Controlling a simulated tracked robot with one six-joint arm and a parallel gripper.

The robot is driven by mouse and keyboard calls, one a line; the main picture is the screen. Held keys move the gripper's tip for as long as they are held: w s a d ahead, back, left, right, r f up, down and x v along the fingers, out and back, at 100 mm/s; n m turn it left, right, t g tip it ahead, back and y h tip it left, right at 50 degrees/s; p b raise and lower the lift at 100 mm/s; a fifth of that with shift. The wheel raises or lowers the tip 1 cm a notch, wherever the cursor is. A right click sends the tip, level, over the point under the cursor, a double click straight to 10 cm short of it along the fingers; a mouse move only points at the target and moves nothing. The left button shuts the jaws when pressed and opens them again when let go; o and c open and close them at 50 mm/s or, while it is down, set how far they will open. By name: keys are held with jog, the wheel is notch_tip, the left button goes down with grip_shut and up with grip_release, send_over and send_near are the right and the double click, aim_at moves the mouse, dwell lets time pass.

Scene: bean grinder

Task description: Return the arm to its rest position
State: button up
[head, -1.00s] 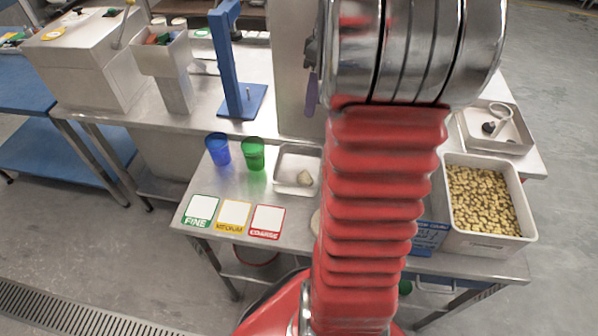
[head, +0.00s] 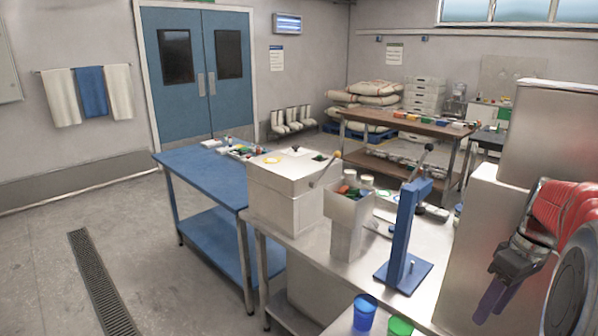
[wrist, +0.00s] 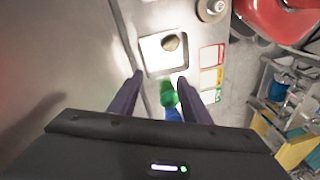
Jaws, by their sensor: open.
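My gripper (head: 492,300) shows at the lower right of the head view, beside a tall pale metal housing. My red-sleeved arm (head: 562,212) is partly cut off by the right edge. In the wrist view my gripper (wrist: 160,88) has its two purple fingers spread apart with nothing held between them. It points down over the steel table. The green cup (wrist: 168,93) and blue cup (wrist: 173,115) show between the fingers, below them.
A blue stand (head: 405,235) and a metal box with a lever (head: 285,185) stand on the steel bench. A blue table (head: 205,170) is to the left. Open floor (head: 60,240) lies at the far left. Grade cards (wrist: 211,57) lie beside the tray.

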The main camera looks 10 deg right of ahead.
jog(key=s+a+r+m+t+h, duration=0.1)
jog(key=s+a, duration=0.3)
jog(key=a, duration=1.1)
jog(key=s+a+r+m+t, duration=0.1)
jog(key=s+a+t, duration=0.3)
jog(key=a, duration=1.1)
jog(key=shift+s+a+m+h, duration=0.35)
jog(key=shift+s+m+h, duration=0.05)
jog(key=shift+m, duration=0.3)
